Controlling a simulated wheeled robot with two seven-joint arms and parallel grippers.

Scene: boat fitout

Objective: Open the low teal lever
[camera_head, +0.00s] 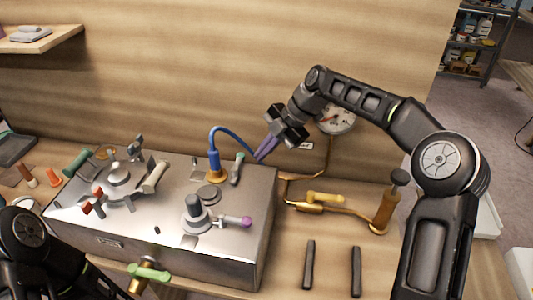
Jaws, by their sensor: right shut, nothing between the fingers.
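A small lever with a teal grip (237,168) stands up from the top of the metal box, near its back right corner, beside the blue hose fitting. My right gripper (262,155) comes in from the right with purple fingers pointing down and left. It is shut and empty, above and a little right of the teal lever, and looks apart from it. A light green handle (150,272) on a brass valve is low at the box front, and a dark green handle (76,162) is at the box's left. My left arm shows at lower left, but its gripper is out of view.
The metal box (130,228) carries several other levers, including a purple-knobbed one (233,220). A blue hose (232,133) arches close to my right gripper. A gauge (337,118) and brass pipe (330,209) are right of the box. Two dark bars (309,264) lie on the bench.

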